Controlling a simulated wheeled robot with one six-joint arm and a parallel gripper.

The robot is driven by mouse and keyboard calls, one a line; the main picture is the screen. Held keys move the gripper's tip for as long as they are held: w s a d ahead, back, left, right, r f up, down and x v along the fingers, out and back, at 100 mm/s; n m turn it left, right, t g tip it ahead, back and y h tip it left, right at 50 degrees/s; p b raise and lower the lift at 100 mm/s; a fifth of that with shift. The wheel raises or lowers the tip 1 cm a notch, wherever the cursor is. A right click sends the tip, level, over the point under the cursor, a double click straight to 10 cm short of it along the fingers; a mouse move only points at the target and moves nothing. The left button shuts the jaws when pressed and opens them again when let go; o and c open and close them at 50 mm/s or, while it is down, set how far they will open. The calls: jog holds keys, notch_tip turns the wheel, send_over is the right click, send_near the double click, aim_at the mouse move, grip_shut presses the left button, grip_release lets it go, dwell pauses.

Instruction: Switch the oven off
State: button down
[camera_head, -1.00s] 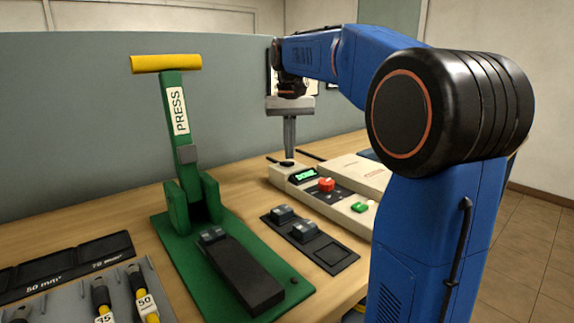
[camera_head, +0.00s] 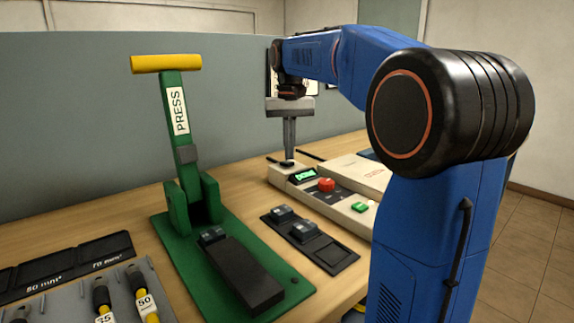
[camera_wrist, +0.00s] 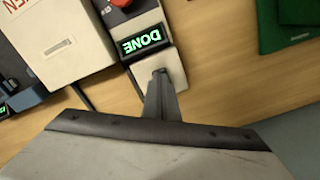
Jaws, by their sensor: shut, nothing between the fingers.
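The beige oven unit (camera_head: 345,164) stands on the bench, with a control strip along its near side. The strip carries a lit green display (camera_head: 304,175) reading DONE, which also shows in the wrist view (camera_wrist: 145,41), a red knob (camera_head: 326,185) and a green button (camera_head: 361,207). A small black switch (camera_head: 286,163) sits at the strip's far end. My gripper (camera_head: 289,158) is shut and empty, pointing straight down over that switch. In the wrist view its fingertips (camera_wrist: 161,73) cover the switch; I cannot tell whether they touch it.
A green press (camera_head: 195,205) with a yellow handle stands to the left. A black tray (camera_head: 310,241) with metal lugs lies between it and the oven. Cables with lugs lie at the front left. A grey partition (camera_head: 100,120) rises behind the bench.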

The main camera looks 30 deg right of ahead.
jog(key=shift+f, duration=0.6)
dwell(0.4)
jog(key=shift+r, duration=0.15)
notch_tip(320, 180, up, 7)
dwell(0.9)
dwell(0.5)
